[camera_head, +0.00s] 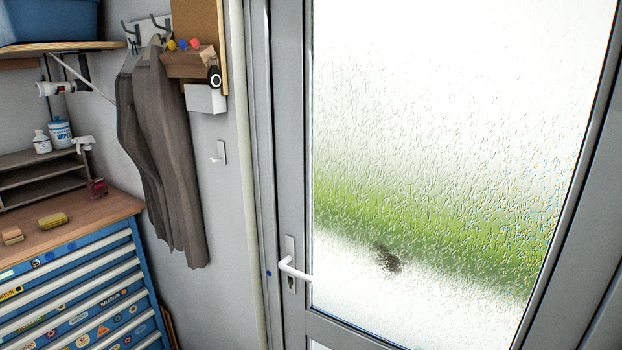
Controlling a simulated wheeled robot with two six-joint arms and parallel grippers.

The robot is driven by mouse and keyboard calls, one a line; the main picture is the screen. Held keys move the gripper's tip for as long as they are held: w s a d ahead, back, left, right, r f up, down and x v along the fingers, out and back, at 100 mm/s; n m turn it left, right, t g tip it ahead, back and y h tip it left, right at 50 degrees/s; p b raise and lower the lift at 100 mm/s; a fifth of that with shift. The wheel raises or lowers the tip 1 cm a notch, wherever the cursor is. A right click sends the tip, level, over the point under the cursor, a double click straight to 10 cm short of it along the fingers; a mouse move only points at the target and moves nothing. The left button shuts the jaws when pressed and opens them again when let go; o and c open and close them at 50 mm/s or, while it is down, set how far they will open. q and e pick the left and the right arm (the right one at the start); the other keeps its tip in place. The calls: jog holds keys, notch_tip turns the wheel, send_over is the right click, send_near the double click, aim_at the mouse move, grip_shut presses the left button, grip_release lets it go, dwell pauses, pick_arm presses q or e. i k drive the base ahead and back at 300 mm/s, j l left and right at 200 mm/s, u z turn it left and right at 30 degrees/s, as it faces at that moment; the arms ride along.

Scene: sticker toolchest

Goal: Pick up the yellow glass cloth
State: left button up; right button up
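A small yellow folded piece that looks like the yellow glass cloth (53,220) lies flat on the wooden top of the blue tool chest, at the left of the head view. It is small in the picture, so I cannot be sure of its material. A tan and yellowish block (12,236) lies to its left, apart from it. Neither of my grippers is in view.
The blue tool chest (84,297) has stickered drawers. A grey coat (160,140) hangs on the wall. A glazed door (290,180) fills the right.

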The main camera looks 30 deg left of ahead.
aim_at(47, 223)
jog(key=u, duration=2.45)
jog(key=i+j, duration=0.2)
jog(key=i+u, duration=0.05)
jog(key=i, duration=0.05)
